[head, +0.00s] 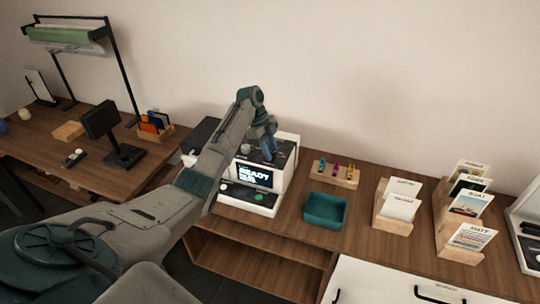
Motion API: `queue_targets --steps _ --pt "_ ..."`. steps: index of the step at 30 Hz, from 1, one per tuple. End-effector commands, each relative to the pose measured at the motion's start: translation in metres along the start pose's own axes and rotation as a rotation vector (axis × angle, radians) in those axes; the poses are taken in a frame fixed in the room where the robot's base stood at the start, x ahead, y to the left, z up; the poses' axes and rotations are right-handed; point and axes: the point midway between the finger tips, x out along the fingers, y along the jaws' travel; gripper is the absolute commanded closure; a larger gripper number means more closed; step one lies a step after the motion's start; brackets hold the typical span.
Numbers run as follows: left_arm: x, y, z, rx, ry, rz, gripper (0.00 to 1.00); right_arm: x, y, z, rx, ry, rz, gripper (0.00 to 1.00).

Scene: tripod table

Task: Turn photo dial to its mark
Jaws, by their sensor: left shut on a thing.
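A white and black photo machine (285,181) stands on the wooden counter against the wall. Its screen (254,176) reads "READY" with smaller text that I cannot make out fully. My left arm reaches across from the lower left. My left gripper (269,154) points down at the dark top panel of the machine and is shut on the dial there. The dial is mostly hidden by the fingers, and its mark is too small to tell. A green button (259,197) shows on the front base. My right gripper is not in view.
A teal tray (325,222) and a wooden block with small coloured items (334,174) are right of the machine. Wooden card racks (393,222) stand further right. A desk with a dark monitor (101,121) is at left. Bare counter lies between tray and racks.

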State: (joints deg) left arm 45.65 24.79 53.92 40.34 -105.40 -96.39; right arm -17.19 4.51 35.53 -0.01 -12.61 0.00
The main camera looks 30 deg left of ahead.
Motion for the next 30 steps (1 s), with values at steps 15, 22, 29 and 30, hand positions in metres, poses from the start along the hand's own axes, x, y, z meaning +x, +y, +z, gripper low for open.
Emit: queue_targets --steps 15,22,29,30 --pt "0.000 -0.002 0.000 0.182 -0.001 0.075 0.93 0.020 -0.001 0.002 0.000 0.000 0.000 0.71" --pt "0.000 -0.002 0.000 0.191 -0.001 0.078 0.93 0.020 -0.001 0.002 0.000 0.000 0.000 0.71" --pt "0.000 -0.002 0.000 0.190 -0.002 0.078 0.69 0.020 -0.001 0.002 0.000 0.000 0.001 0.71" --pt "0.000 -0.001 0.000 0.190 -0.001 0.078 0.61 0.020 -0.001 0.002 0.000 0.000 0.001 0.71"
